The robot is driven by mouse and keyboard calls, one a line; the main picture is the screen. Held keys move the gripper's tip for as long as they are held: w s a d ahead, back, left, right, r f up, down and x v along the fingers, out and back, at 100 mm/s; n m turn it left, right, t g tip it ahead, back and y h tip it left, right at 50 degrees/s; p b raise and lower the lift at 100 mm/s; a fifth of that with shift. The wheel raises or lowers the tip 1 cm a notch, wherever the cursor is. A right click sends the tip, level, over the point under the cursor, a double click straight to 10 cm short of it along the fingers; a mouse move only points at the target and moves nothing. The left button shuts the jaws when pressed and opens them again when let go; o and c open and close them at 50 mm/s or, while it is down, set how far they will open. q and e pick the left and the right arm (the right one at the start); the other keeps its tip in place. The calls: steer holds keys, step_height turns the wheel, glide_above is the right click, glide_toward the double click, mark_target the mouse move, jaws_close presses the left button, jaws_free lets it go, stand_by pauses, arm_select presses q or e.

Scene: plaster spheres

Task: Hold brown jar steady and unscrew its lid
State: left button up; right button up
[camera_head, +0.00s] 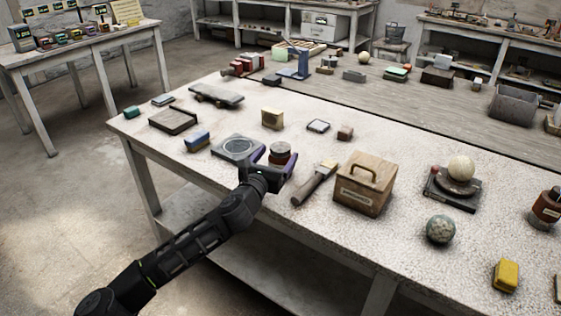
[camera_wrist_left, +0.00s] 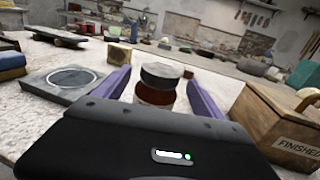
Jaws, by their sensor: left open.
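A small brown jar (camera_head: 280,158) with a dark lid (camera_head: 281,147) stands upright on the speckled table near its front edge. In the left wrist view the jar (camera_wrist_left: 155,95) with its lid (camera_wrist_left: 162,74) is between two purple fingers. My left gripper (camera_head: 272,166) is open around the jar; a gap shows beside the jar on the right, and I cannot tell whether a finger touches it. The left gripper (camera_wrist_left: 160,90) hides the jar's lower part in the wrist view. My right gripper is in neither view.
A grey plate with a round disc (camera_head: 238,149) lies just left of the jar. A yellowish block (camera_head: 272,117) is behind. Another brown jar-like container (camera_head: 546,207) stands at the far right.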

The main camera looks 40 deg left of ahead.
arm_select(q)
steer(key=shift+w+a, duration=0.2)
steer(key=shift+w, duration=0.45)
steer(key=shift+c, duration=0.2)
jaws_close()
stand_by(0.6)
steer(key=shift+r, duration=0.1)
